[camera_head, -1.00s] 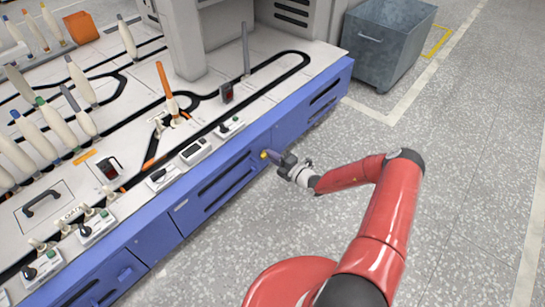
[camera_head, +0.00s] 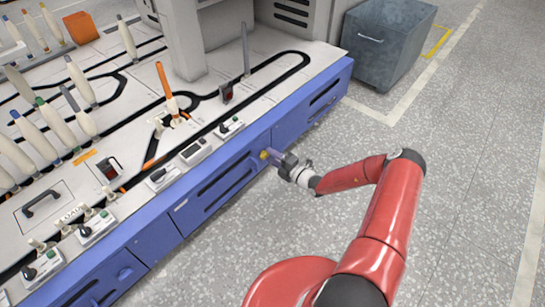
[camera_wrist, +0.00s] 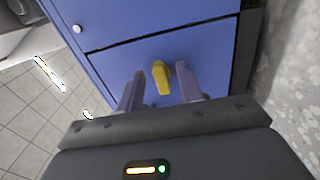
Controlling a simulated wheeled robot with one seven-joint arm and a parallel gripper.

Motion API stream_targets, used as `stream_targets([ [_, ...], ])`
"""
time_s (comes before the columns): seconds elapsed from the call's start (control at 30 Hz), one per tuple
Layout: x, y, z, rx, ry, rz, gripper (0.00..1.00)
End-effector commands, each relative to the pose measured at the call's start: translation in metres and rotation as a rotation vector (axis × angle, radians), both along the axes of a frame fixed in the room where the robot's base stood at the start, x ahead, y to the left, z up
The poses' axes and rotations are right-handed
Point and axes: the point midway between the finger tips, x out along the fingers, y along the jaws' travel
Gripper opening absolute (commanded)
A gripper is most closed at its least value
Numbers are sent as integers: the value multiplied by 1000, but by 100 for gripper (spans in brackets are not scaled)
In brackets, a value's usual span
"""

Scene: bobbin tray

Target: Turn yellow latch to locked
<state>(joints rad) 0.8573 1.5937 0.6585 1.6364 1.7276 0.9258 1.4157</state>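The yellow latch (camera_wrist: 161,78) is on the blue front panel of the machine. In the wrist view it shows as a small elongated knob, pointing nearly up and down in the picture. In the head view only a small yellow spot of the latch (camera_head: 264,155) shows at the tip of my gripper (camera_head: 277,159). In the wrist view my gripper (camera_wrist: 160,90) is open, with one finger on each side of the latch. Gaps show between the latch and both fingers, so it does not appear gripped.
The blue cabinet front (camera_head: 225,190) runs along the machine's edge. Switch boxes (camera_head: 229,127) and several white bobbins (camera_head: 83,83) stand on its top. A grey metal bin (camera_head: 385,45) stands at the back right. The speckled floor around my arm is clear.

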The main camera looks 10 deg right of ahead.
Motion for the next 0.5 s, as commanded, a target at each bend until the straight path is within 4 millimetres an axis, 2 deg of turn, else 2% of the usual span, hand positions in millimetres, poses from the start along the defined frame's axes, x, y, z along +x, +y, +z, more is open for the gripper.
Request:
stream_targets([
  [0.3,-41,-31,0,0,3,-3,36],
  [0.5,-58,-43,0,0,2,-2,36],
])
